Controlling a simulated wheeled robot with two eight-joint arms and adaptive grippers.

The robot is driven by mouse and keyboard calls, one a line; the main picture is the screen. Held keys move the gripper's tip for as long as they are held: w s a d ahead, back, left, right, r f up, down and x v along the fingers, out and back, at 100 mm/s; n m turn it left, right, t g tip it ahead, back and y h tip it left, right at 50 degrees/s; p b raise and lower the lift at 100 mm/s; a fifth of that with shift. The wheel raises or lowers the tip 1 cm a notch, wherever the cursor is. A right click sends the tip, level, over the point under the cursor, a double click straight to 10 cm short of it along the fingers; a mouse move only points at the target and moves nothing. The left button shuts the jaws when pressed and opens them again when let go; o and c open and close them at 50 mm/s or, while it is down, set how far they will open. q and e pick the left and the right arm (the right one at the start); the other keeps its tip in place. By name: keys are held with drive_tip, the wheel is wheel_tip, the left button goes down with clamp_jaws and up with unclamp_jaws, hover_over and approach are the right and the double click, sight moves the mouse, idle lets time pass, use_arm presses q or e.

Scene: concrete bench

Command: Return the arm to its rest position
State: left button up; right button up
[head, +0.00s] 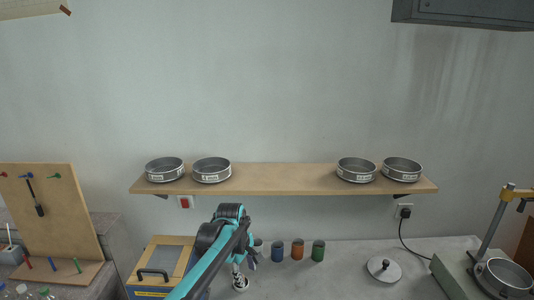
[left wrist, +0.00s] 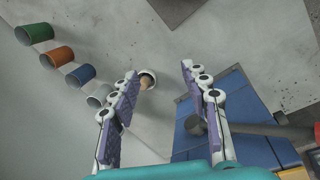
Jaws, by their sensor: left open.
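My left arm (head: 218,250) comes in from the bottom of the head view and reaches over the bench. Its gripper (head: 246,264) is small there and partly hidden by the arm. In the left wrist view the two purple-padded fingers of the left gripper (left wrist: 158,78) stand well apart, with nothing held between them. A small white-rimmed cup (left wrist: 148,78) with something tan in it lies below, beside the finger on the left. My right gripper is in neither view.
Blue (head: 277,252), orange (head: 297,250) and green (head: 318,251) cups stand right of the gripper. A wooden shelf (head: 285,181) with several sieves is above. A blue box with a wooden lid (head: 163,260) is left of the arm. The bench between the cups and the metal lid (head: 384,269) is clear.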

use_arm(q)
drive_tip(key=s+a+r+m+t+b, duration=0.2)
drive_tip(key=s+a+r+m, duration=0.2)
drive_tip(key=s, duration=0.5)
drive_tip(key=s+a+f+m+t+b, duration=0.1)
drive_tip(key=s+a+f+m, duration=0.2)
drive_tip(key=s, duration=0.6)
drive_tip(key=s+a+f+m+t+y+b, duration=0.1)
drive_tip(key=s+a+f+m+t, duration=0.1)
drive_tip(key=s, duration=0.8)
drive_tip(key=a+f+m, duration=0.1)
drive_tip(key=a+m, duration=0.1)
drive_tip(key=m, duration=0.1)
drive_tip(key=shift+s+f+t+b, duration=0.2)
drive_tip(key=shift+f+t+b, duration=0.1)
